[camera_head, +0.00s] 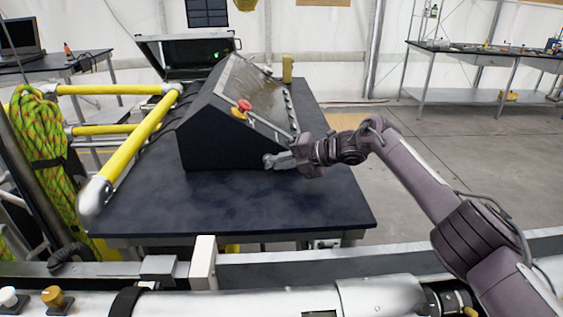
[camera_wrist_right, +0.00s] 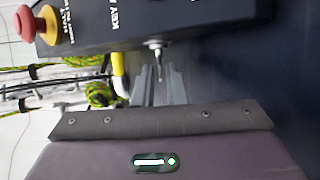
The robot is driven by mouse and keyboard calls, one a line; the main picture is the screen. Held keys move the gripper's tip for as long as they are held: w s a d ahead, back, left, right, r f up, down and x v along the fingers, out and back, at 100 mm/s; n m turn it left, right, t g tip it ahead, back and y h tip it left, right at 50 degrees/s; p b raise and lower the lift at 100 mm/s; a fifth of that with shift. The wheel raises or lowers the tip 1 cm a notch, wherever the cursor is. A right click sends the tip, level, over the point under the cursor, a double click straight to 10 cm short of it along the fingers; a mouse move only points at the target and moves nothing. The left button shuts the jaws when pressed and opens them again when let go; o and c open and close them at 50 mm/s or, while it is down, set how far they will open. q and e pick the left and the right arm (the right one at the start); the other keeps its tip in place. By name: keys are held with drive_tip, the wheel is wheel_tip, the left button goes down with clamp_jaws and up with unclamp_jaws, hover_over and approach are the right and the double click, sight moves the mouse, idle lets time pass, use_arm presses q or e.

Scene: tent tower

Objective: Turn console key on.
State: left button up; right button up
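The dark console (camera_head: 215,125) stands on a dark-topped table, its sloped panel facing right. In the right wrist view, a small silver key (camera_wrist_right: 157,46) sticks out of the console face (camera_wrist_right: 200,20) beside white lettering that begins "KEY". My right gripper (camera_head: 275,160) is at the console's lower front corner. In the wrist view, its two grey fingers (camera_wrist_right: 160,82) point at the key, with a narrow gap between them and the key's end near that gap. I see no firm contact. The key cannot be made out in the head view. My left gripper is not in view.
Yellow rails (camera_head: 140,140) with a green rope (camera_head: 45,150) stand left of the table. The table's front (camera_head: 250,210) is clear.

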clamp_jaws()
drive_tip(key=shift+f+y+b, duration=0.4)
drive_tip(key=shift+f+b, duration=0.1)
drive_tip(key=shift+b, duration=0.9)
drive_tip(key=shift+r+y, duration=0.25)
drive_tip(key=shift+y, duration=0.05)
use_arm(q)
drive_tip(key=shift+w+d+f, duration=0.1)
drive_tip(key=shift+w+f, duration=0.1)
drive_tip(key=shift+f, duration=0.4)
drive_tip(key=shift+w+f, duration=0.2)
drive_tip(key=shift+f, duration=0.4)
use_arm(e)
drive_tip(key=shift+o, duration=1.9)
unclamp_jaws()
drive_tip(key=shift+d, duration=0.1)
